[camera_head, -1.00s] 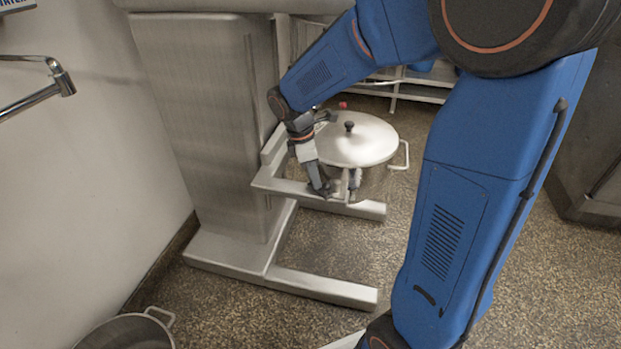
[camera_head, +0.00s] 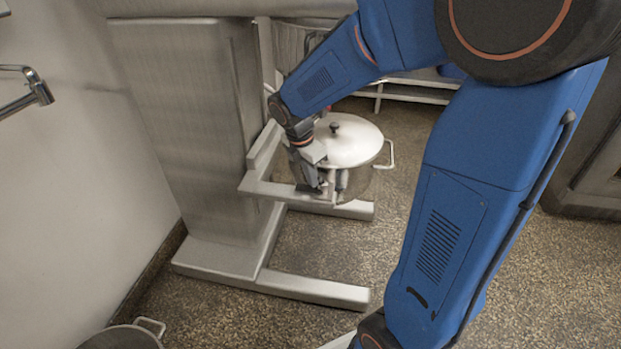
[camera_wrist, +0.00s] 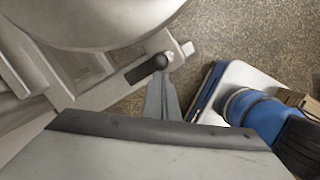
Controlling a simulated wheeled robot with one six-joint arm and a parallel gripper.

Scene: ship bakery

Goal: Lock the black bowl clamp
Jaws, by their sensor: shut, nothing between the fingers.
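The black bowl clamp (camera_wrist: 140,72) shows in the wrist view as a dark lever with a round ball end, lying along the metal support arm. My gripper (camera_wrist: 163,88) is shut and empty, its fingers pointing at the ball end and very close to it. I cannot tell whether they touch. In the head view my gripper (camera_head: 318,186) is low at the front of the lidded bowl (camera_head: 345,140), by the support arm (camera_head: 275,188). The clamp cannot be told apart from the dark gripper parts there.
The steel mixer stand (camera_head: 185,130) with its floor legs (camera_head: 318,290) is left of the bowl. A bowl handle (camera_head: 388,154) sticks out at right. A second pot (camera_head: 122,338) stands at lower left. Speckled floor is clear between the stand and my arm.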

